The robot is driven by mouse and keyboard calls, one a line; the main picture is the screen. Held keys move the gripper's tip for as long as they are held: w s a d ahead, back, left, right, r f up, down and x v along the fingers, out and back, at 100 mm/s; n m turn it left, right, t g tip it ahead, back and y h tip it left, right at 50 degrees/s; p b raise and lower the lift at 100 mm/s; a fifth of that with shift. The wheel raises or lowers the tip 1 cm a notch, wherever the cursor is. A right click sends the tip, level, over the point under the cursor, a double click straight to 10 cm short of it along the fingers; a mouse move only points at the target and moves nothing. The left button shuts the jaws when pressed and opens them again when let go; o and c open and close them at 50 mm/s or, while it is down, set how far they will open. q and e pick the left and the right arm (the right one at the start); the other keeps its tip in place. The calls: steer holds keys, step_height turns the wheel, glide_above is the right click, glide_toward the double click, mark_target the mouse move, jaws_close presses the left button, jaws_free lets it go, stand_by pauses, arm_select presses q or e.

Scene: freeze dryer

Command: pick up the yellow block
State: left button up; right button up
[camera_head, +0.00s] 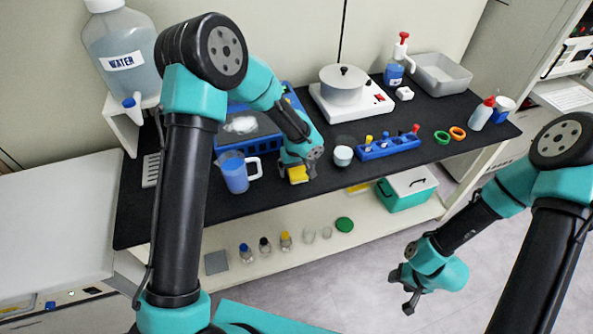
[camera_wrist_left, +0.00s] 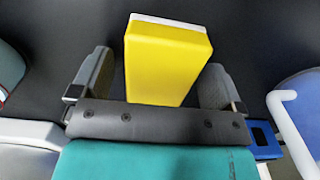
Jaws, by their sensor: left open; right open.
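The yellow block (camera_head: 298,174) is on the black bench top near its front edge, under my left gripper. In the left wrist view the yellow block (camera_wrist_left: 167,62) shows large, with a white strip along its far edge. My left gripper (camera_head: 300,172) is open, with its fingers (camera_wrist_left: 160,80) on either side of the block. Gaps show between the block and both fingers, so no contact is visible. My right gripper (camera_head: 409,294) is open and empty, over the floor in front of the bench.
A blue pitcher (camera_head: 234,173) stands left of the block, and a white-topped cup (camera_head: 342,155) stands to its right. A blue rack (camera_head: 390,147) with colored-top tubes lies further right. A lower shelf (camera_head: 270,262) holds small bottles. A teal box (camera_head: 404,190) sits on it.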

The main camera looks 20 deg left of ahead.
mark_target(297, 169)
arm_select(q)
steer(key=c, duration=1)
steer(key=shift+r, duration=0.15)
steer(key=shift+r, duration=1.5)
steer(key=shift+s+d+r, duration=0.1)
steer(key=shift+s+r, duration=0.1)
steer(key=shift+s, duration=0.1)
steer(key=s+d, duration=0.1)
steer(key=s, duration=0.4)
steer(key=s+d+r, duration=0.1)
steer(key=s, duration=0.4)
steer(key=s+d, duration=0.2)
steer(key=s, duration=0.2)
steer(key=shift+s+d+r, duration=0.1)
steer(key=shift+s+r, duration=0.05)
steer(key=shift+s, duration=0.25)
